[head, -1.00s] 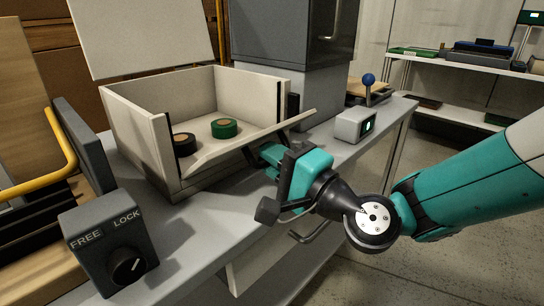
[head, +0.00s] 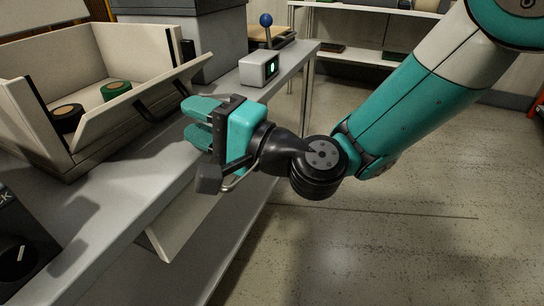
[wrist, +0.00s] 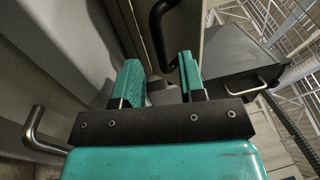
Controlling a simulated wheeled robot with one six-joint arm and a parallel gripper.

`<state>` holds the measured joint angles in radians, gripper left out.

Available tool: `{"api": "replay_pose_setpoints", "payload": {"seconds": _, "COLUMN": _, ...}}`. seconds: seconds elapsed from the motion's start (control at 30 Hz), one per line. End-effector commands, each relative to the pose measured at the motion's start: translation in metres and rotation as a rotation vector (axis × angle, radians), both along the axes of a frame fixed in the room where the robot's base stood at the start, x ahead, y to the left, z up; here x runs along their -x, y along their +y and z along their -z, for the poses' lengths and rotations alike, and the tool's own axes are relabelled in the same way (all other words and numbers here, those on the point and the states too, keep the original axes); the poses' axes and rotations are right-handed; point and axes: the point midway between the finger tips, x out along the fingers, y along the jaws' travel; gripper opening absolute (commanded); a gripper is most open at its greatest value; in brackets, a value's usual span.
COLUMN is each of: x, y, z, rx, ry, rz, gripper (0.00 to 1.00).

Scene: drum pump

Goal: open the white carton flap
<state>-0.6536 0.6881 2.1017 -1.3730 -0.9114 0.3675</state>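The white carton (head: 62,60) stands on the grey bench at left in the head view. Its front flap (head: 125,112) leans outward, partly open, with a dark bar handle (head: 163,102) on its outer face. My gripper (head: 190,121) is in front of the flap, to the right of and a little below the handle, and looks apart from it. Its teal fingers are spread with nothing between them. In the wrist view my gripper (wrist: 160,78) is also open, and a dark curved handle (wrist: 158,22) shows just beyond the fingertips.
A black roll (head: 66,118) and a green roll (head: 115,89) lie in the carton. A dial box (head: 20,245) is at front left. Open floor lies right.

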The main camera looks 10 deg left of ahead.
Motion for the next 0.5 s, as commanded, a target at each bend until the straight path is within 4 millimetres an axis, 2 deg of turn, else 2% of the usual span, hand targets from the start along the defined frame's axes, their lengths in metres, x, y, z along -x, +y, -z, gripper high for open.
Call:
{"api": "replay_pose_setpoints", "payload": {"seconds": 0.03, "x": 0.002, "y": -0.014, "z": 0.009, "rx": 0.0, "ry": 0.003, "rz": 0.005, "gripper": 0.37}}
{"api": "replay_pose_setpoints", "payload": {"seconds": 0.13, "x": 0.008, "y": -0.035, "z": 0.015, "rx": -0.002, "ry": -0.001, "rz": 0.004, "gripper": 0.37}}
{"api": "replay_pose_setpoints", "payload": {"seconds": 0.5, "x": 0.025, "y": -0.094, "z": 0.023, "rx": -0.001, "ry": -0.004, "rz": 0.005, "gripper": 0.37}}
